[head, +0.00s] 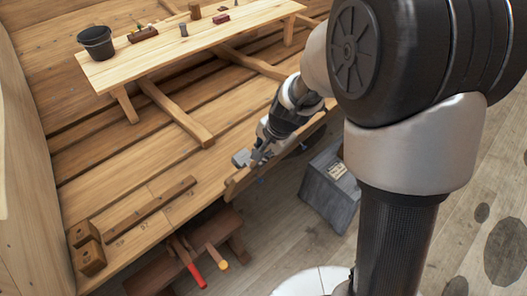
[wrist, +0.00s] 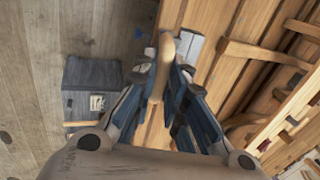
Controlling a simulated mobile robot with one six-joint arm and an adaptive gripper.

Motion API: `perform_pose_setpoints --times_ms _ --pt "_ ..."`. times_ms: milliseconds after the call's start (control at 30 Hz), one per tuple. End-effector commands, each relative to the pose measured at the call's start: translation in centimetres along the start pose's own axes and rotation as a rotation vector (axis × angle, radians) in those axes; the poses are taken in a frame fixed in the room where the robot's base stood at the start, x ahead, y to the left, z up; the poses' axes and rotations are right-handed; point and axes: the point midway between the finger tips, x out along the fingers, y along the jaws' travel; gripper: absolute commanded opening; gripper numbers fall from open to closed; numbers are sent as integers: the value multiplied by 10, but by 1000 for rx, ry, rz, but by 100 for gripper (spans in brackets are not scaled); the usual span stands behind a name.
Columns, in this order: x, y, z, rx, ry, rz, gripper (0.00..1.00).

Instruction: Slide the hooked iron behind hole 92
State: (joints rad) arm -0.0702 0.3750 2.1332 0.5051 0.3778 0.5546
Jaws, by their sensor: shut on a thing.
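My gripper (head: 259,150) is over the edge of the hull planking, near the middle of the head view. It is shut on the hooked iron (head: 241,158), which shows as a small grey block at the fingertips. In the wrist view my gripper (wrist: 166,88) has its blue-grey fingers on either side of a tan, rounded handle (wrist: 158,68). A pale grey part (wrist: 190,46) shows just beyond them. The hook's shape is mostly hidden by the fingers. The top plank edge (head: 240,182) runs just below the gripper. I cannot make out hole 92 or its number.
A bench (head: 200,40) with a black bucket (head: 96,42) and small tools stands inside the hull. A low stool (head: 200,240) with red- and yellow-ended handled tools is below the plank edge. A dark grey box (head: 330,190) stands on the floor to the right. Wooden blocks (head: 88,250) lie at left.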

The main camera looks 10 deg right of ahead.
Motion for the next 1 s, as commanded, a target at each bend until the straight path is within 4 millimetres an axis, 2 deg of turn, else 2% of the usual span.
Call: perform_pose_setpoints --times_ms 267,300,633,1000 --pt "-2 -1 0 0 1 -2 0" --pt "-2 -1 0 0 1 -2 14" --pt "-2 0 0 0 0 -1 36" --pt "-4 0 1 0 -3 3 36"
